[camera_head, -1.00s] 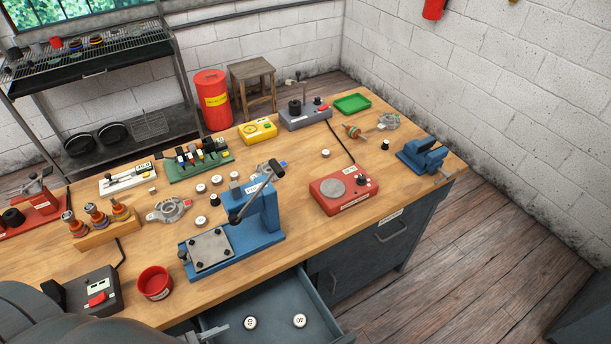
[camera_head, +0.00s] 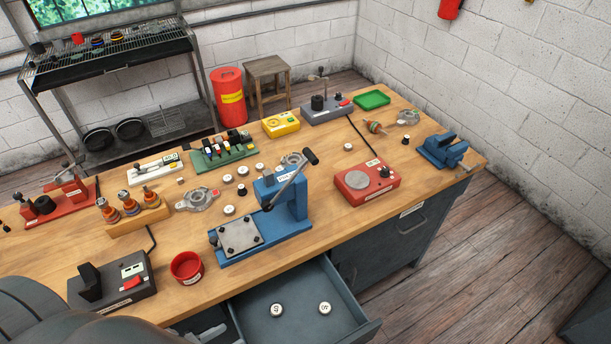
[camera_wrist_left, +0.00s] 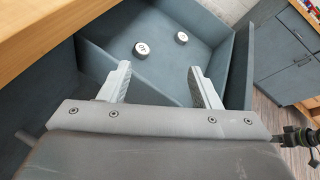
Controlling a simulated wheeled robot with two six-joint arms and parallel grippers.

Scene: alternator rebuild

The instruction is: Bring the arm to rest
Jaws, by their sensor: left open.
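My left gripper (camera_head: 210,333) shows at the bottom edge of the head view, with only a fingertip part visible, beside the left side of the open drawer (camera_head: 345,320). In the left wrist view, the gripper (camera_wrist_left: 160,75) has its two fingers wide apart, with nothing between them. The drawer (camera_wrist_left: 205,28) lies beyond the fingers and holds two white-topped round pieces (camera_wrist_left: 142,48). My left arm (camera_head: 45,318) fills the bottom left corner of the head view. My right gripper is in neither view.
The wooden bench (camera_head: 330,225) carries a blue press (camera_head: 285,210), a red cup (camera_head: 187,267), a dark box with a red switch (camera_head: 120,283) and a red device (camera_head: 367,182). The bench edge runs close to my left gripper. Bare floor (camera_head: 470,270) lies right of the bench.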

